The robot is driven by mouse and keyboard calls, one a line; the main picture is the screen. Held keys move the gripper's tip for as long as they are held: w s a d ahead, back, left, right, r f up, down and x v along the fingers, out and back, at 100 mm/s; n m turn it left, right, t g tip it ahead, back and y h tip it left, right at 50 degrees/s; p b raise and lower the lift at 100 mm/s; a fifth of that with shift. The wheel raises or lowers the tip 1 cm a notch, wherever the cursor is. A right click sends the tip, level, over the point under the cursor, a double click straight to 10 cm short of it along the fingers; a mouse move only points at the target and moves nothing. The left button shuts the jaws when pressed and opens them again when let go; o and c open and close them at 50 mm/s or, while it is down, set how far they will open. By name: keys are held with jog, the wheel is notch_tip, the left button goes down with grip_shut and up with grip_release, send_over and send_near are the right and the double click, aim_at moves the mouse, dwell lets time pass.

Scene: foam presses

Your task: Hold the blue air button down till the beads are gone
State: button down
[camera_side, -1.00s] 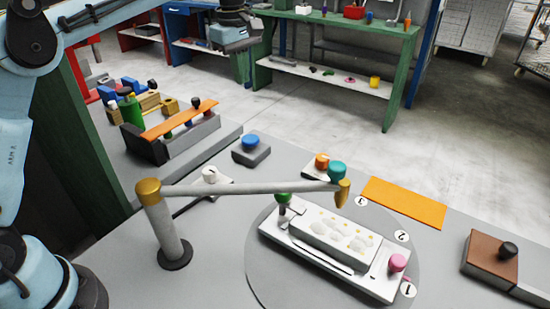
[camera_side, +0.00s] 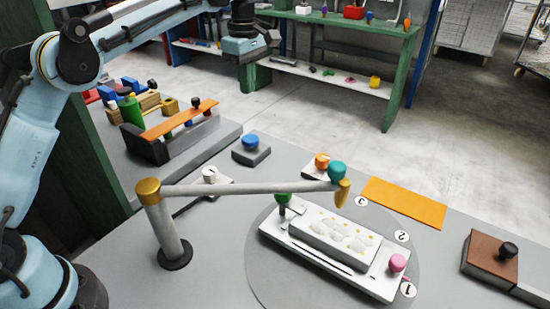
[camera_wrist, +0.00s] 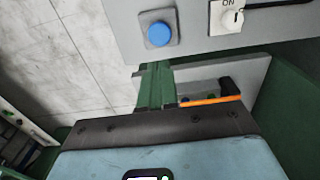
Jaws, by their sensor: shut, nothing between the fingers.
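The blue air button (camera_side: 251,141) is a round blue cap on a grey block on the bench, left of centre. It also shows in the wrist view (camera_wrist: 158,34), beyond my fingertips. White beads with orange specks (camera_side: 340,238) lie scattered over the grey block of the press (camera_side: 375,283) on the round plate. My gripper (camera_side: 246,82) hangs high at the top centre, well above and apart from the button. Its green fingers (camera_wrist: 156,68) are shut and empty. In the side view they partly blend into a green table leg.
A grey swing arm (camera_side: 255,188) with a teal knob reaches from a post over the press. A white switch (camera_wrist: 228,17) marked ON stands near the button. An orange-topped rack (camera_side: 180,118) stands at left. The bench around the button is clear.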

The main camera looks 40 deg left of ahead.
aim_at(250, 139)
notch_tip(250, 139, down, 13)
dwell(0.5)
jog(key=shift+f, duration=0.95)
dwell(1.8)
notch_tip(250, 139, up, 14)
jog(key=shift+r, duration=0.25)
dwell(0.3)
jog(key=shift+r, duration=0.1)
